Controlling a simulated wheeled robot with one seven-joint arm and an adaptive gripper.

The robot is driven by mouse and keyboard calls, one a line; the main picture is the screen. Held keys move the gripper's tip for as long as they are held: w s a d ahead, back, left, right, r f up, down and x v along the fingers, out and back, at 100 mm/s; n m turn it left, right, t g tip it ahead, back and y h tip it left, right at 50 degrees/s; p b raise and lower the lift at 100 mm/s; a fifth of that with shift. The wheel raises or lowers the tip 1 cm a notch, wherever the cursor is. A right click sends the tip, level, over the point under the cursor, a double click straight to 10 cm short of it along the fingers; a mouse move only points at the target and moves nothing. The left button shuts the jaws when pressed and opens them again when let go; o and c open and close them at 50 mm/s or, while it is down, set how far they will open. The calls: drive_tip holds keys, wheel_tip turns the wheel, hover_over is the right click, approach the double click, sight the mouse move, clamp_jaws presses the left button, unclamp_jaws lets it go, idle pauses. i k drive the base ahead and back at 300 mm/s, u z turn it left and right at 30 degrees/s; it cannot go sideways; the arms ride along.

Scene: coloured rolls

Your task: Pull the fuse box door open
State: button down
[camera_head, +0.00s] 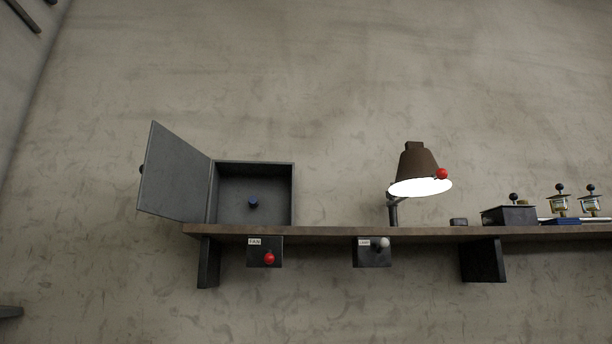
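The fuse box (255,178) is a grey box at the left end of the wall shelf. Its door (175,173) stands swung open to the left, on the box's left side. A small dark knob (141,170) shows at the door's far left edge. My gripper is not in view, and nothing touches the door.
The brown shelf (330,231) carries a lit lamp (418,168) with a red knob, and several small devices including a dark box (509,215) at right. Two labelled switch boxes (265,250) (373,253) hang below. The wall around the door is clear.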

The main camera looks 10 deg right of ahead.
sight(174, 184)
drive_tip(key=z, duration=1.4)
drive_tip(key=k, duration=0.7)
drive_tip(key=u, duration=1.2)
drive_tip(key=i, duration=0.5)
